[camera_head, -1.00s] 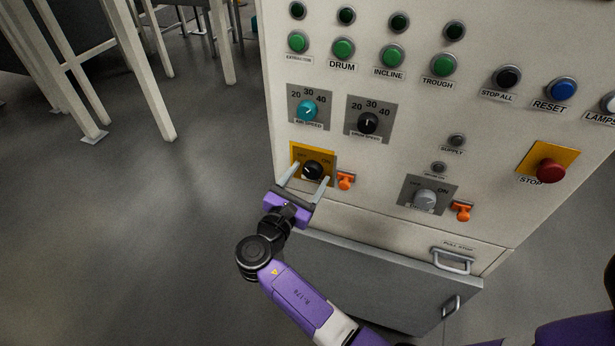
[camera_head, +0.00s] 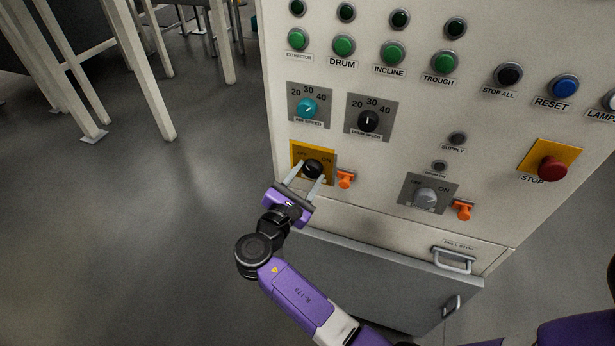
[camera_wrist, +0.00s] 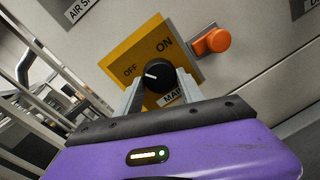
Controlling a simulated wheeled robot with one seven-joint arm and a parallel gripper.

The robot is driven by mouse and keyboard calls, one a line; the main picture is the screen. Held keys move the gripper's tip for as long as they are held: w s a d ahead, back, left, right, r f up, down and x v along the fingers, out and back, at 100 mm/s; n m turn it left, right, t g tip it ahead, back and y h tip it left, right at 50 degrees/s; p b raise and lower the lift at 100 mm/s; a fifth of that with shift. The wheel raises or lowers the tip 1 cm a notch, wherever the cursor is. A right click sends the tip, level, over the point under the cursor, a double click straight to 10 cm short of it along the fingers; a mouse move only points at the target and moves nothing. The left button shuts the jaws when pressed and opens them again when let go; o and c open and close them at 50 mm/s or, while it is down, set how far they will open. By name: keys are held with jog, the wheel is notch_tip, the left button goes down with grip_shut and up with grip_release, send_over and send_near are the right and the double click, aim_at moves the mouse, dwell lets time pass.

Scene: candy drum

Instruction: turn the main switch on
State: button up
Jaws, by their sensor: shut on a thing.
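The main switch is a black round knob (camera_head: 312,168) on a yellow plate (camera_head: 299,152) marked OFF and ON, low on the left of the cream control panel. It also shows in the wrist view (camera_wrist: 158,76), where its white pointer mark is toward the OFF side. My gripper (camera_head: 306,180) reaches up to it from below, and its two pale fingers are shut on the knob's sides. In the wrist view my gripper (camera_wrist: 158,92) has one finger on each side of the knob. The lower part of the plate is partly hidden by the fingers.
An orange padlock-like piece (camera_head: 346,179) sticks out just right of the yellow plate. A grey switch (camera_head: 425,196) and another orange piece (camera_head: 463,211) are further right. A red stop button (camera_head: 551,169) is at the far right. Open floor lies to the left.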

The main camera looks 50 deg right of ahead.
jog(key=m+b, duration=0.1)
jog(key=m, duration=0.3)
jog(key=m+b, duration=0.2)
jog(key=m, duration=0.1)
jog(key=shift+m+y, duration=0.4)
jog(key=m+b, duration=0.3)
jog(key=m, duration=0.1)
jog(key=shift+t, duration=0.3)
jog(key=shift+r+m+t+y+b, duration=0.15)
jog(key=shift+m+t+y+b, duration=0.15)
jog(key=shift+m+b, duration=0.95)
jog(key=shift+m, duration=0.25)
jog(key=o, duration=1.4)
jog(key=shift+r, duration=0.15)
jog(key=shift+c, duration=0.2)
jog(key=v, duration=0.7)
jog(key=shift+s+a+b, duration=0.2)
jog(key=shift+a+b, duration=0.2)
